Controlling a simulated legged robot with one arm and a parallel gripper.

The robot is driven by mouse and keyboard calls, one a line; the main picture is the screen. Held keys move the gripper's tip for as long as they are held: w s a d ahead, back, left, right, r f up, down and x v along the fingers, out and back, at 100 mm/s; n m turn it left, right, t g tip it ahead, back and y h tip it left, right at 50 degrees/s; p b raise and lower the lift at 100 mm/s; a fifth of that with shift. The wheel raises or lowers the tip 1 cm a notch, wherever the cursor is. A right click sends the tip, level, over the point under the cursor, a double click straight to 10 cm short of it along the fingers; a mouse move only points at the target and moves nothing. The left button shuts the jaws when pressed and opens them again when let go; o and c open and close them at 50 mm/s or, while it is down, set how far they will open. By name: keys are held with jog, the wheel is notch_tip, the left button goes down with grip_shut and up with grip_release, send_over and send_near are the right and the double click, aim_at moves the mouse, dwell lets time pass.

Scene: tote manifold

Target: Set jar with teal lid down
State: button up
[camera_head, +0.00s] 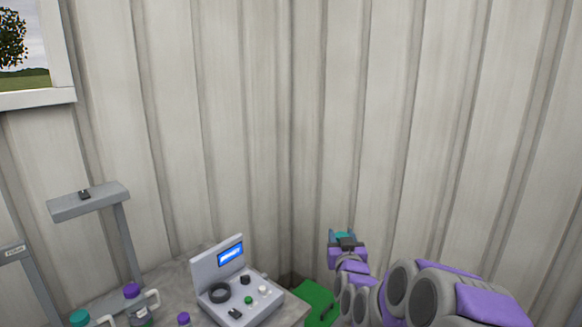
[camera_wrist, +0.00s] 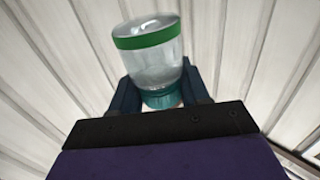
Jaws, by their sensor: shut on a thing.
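The jar with teal lid (camera_wrist: 158,60) is in my gripper (camera_wrist: 160,95). In the wrist view its clear body has a green band, and the teal lid end lies between the two dark fingers. The fingers are shut on the jar at that end. In the head view my gripper (camera_head: 343,238) is at the right of centre, held up in front of the corrugated wall, with a bit of teal showing between the fingers. Most of the jar is hidden there by my gripper.
A grey table (camera_head: 172,277) at the lower left bears a control box (camera_head: 240,298) with a blue screen. Purple-lidded (camera_head: 133,292) and teal-lidded (camera_head: 80,318) containers stand at its left. A green object (camera_head: 314,300) lies low beside the table, below my gripper. A grey stand (camera_head: 122,235) rises at the left.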

jog(key=s+f, duration=0.3)
jog(key=f, duration=0.4)
jog(key=s+f, duration=0.4)
jog(key=f, duration=0.3)
jog(key=shift+s+f, duration=0.2)
jog(key=shift+f, duration=0.05)
jog(key=shift+a, duration=0.1)
jog(key=shift+c, duration=0.9)
